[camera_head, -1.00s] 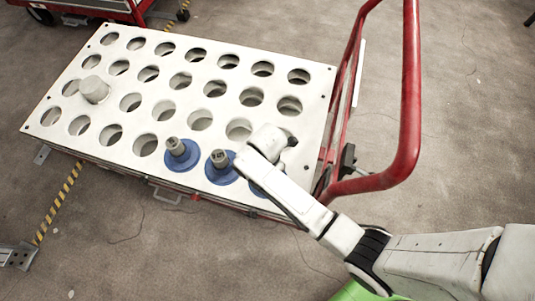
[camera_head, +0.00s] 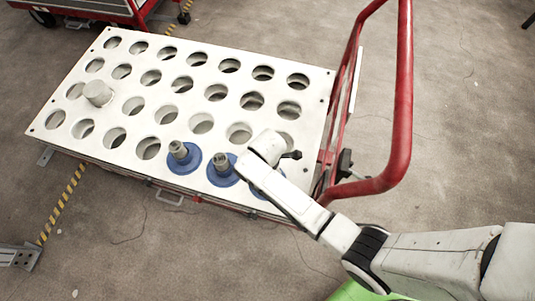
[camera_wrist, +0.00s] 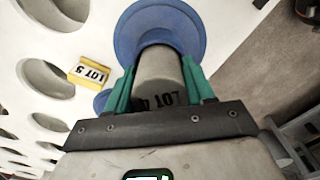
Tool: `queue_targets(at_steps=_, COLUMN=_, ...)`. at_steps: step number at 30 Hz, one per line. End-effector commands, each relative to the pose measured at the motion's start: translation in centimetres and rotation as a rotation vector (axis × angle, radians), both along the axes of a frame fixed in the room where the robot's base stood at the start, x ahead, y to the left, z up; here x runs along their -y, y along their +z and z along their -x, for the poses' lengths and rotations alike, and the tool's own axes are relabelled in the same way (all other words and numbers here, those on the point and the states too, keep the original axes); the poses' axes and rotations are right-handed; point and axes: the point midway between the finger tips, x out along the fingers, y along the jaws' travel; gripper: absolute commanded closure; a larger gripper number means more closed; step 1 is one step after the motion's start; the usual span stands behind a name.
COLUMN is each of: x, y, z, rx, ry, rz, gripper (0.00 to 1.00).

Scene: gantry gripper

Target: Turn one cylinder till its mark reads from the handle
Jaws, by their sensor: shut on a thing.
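A grey cylinder (camera_wrist: 158,80) stands on a blue disc (camera_wrist: 132,30) in the wrist view. The red handle (camera_head: 403,110) rises at the cart's right end.
The white plate (camera_head: 228,115) has rows of round holes, mostly empty. A wider pale cylinder (camera_head: 98,93) stands at its left. A yellow-edged tag (camera_wrist: 90,73) reading LOT 5 lies on the plate.

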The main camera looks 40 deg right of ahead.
Motion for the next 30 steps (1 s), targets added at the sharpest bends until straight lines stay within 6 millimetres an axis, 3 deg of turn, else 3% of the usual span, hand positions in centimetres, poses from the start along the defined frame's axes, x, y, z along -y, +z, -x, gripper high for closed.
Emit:
queue_targets(at_steps=11, x=0.01, y=0.14, z=-0.04, rx=0.0, ry=-0.037, rz=0.0, gripper=1.0)
queue_targets(at_steps=21, x=0.01, y=0.11, z=-0.02, rx=0.0, ry=-0.265, rz=0.001, gripper=1.0)
queue_targets(at_steps=30, x=0.01, y=0.05, z=-0.04, rx=0.001, ry=-0.28, rz=0.0, gripper=1.0)
